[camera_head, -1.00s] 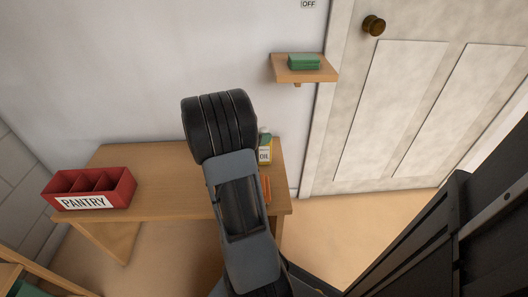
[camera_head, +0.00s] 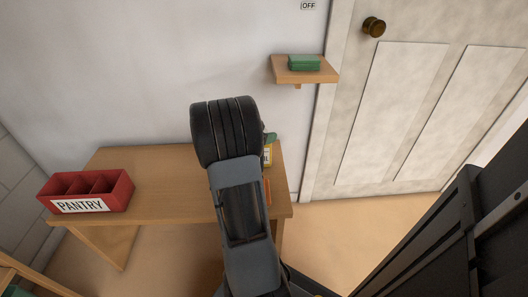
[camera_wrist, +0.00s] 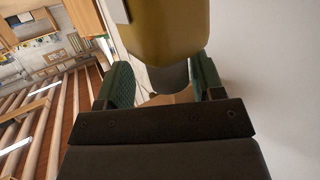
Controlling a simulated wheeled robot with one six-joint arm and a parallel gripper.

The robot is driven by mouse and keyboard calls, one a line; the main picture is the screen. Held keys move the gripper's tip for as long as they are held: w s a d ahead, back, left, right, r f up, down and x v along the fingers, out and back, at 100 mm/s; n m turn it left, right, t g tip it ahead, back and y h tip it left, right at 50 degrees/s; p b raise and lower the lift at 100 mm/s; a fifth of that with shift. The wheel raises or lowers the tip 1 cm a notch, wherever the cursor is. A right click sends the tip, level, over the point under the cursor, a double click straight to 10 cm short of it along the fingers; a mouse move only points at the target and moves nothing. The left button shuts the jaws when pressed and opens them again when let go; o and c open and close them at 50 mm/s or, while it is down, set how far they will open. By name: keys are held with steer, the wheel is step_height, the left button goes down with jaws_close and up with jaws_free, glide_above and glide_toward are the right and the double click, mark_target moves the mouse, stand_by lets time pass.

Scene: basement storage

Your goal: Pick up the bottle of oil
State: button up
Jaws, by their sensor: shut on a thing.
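The bottle of oil (camera_head: 268,155) is yellow with a pale label and shows at the right side of my arm, above the table's right part. My arm hides most of it. In the wrist view the yellow body of the bottle (camera_wrist: 165,30) fills the top middle, between two green finger pads. My gripper (camera_wrist: 163,80) is shut on the bottle. In the head view a green piece shows at the bottle's top; I cannot tell whether it is cap or finger. Whether the bottle's base touches the table is hidden.
The wooden table (camera_head: 165,180) stands against the wall, its middle clear. A red PANTRY box (camera_head: 122,193) with compartments sits at its left end. An orange-red thing (camera_head: 267,190) lies near the right edge. A wall shelf (camera_head: 283,74) with a green stack (camera_head: 304,63) hangs beside the door (camera_head: 400,110).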

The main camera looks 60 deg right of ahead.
steer(key=shift+s+a+f, duration=0.1)
steer(key=shift+f, duration=0.15)
jaws_close()
